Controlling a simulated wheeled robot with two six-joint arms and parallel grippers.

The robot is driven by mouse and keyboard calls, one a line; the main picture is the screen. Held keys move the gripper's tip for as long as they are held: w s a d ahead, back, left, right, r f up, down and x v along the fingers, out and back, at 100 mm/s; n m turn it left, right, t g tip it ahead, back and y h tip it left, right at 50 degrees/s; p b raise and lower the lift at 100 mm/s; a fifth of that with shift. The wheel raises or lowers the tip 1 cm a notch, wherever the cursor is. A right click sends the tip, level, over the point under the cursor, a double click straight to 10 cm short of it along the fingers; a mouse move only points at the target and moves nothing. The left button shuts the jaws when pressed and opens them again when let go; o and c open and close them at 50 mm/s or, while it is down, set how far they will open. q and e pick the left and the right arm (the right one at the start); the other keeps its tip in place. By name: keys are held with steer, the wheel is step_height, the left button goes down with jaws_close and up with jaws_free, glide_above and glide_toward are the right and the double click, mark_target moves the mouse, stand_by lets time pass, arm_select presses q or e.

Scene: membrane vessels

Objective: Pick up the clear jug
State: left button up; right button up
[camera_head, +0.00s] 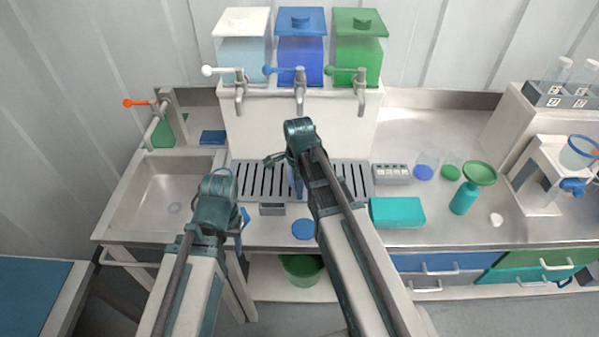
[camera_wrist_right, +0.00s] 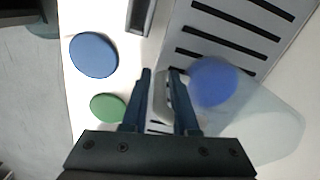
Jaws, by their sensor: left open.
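The clear jug (camera_wrist_right: 265,125) shows in the right wrist view as a see-through body with a blue round part and a pale handle. It stands at the slotted drip tray (camera_wrist_right: 235,35). My right gripper (camera_wrist_right: 161,72) has one finger on each side of the handle, with a narrow gap that suggests it is not clamped. In the head view the jug is hidden, apparently behind my right arm. My left gripper (camera_head: 243,217) is open and empty in front of the tray's left end, beside the sink (camera_head: 165,190).
White, blue (camera_head: 300,50) and green tanks with taps stand behind the tray. A blue disc (camera_head: 303,229) lies on the front counter.

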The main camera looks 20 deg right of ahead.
jaws_close()
stand_by(1.2)
